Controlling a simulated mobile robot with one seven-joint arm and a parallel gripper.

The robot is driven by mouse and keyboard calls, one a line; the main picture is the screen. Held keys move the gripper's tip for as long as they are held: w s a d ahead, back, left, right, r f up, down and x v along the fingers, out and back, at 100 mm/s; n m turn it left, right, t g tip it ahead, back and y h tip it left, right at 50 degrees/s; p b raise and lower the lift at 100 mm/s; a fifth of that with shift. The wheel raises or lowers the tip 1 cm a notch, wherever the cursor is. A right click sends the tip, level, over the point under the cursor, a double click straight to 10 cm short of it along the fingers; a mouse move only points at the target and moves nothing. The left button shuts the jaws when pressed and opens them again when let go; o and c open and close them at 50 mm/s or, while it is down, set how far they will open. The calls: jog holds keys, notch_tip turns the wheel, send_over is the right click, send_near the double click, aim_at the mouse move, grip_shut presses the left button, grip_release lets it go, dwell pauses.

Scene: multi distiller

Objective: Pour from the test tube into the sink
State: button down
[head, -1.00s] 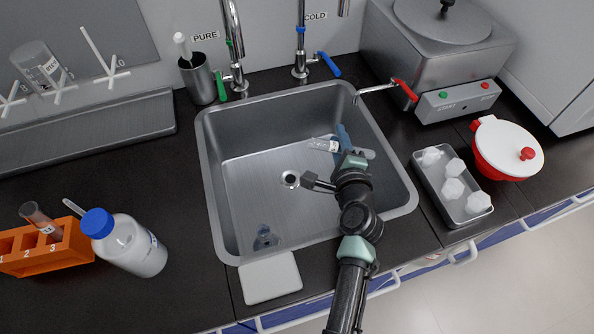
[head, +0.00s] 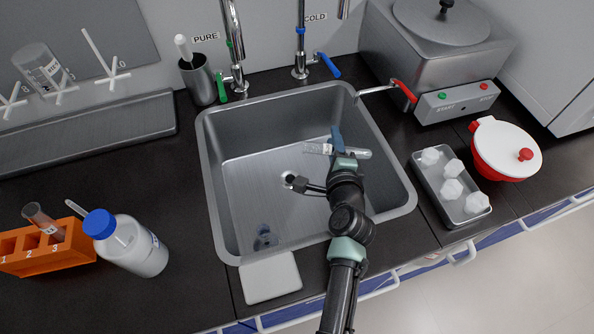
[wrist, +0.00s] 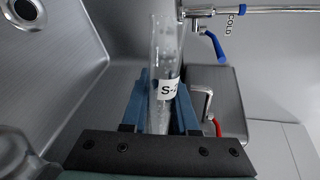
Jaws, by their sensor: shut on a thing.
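A clear glass test tube (wrist: 160,75) with a white label reading "S-2" is between the two blue fingers of my gripper (wrist: 161,100) in the wrist view. In the head view the tube (head: 318,148) lies nearly level, over the right part of the steel sink (head: 262,170). My gripper (head: 338,142) is shut around it above the basin. The drain (head: 290,178) is left of my gripper.
Two taps (head: 236,75) stand behind the sink. An orange rack (head: 40,258) and a blue-capped bottle (head: 135,250) are at left. A grey tray (head: 452,205) with white pieces, a red bowl with white lid (head: 507,148) and a steel bath (head: 450,70) are at right.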

jog(key=shift+f+n+h+p, duration=0.25)
jog(key=shift+n+h, duration=0.1)
jog(key=shift+n, duration=0.3)
jog(key=shift+f+n+h+p, duration=0.2)
jog(key=shift+n+h, duration=0.15)
jog(key=shift+n, duration=0.3)
dwell(1.1)
jog(key=shift+d+r+m+t+y+b, duration=0.25)
jog(key=shift+r+m+y, duration=0.6)
jog(key=shift+m, duration=1.8)
jog(key=shift+d+r+m+t+y+b, duration=0.1)
jog(key=shift+d+r+m+t+y, duration=0.45)
jog(key=shift+m, duration=2.15)
jog(key=shift+d+r+m+t+y+b, duration=0.1)
jog(key=shift+r+m+t+y, duration=0.3)
jog(key=shift+r+m+y, duration=1.5)
jog(key=shift+f+m+h, duration=0.7)
jog(key=shift+f+m, duration=0.05)
jog(key=shift+f, duration=0.05)
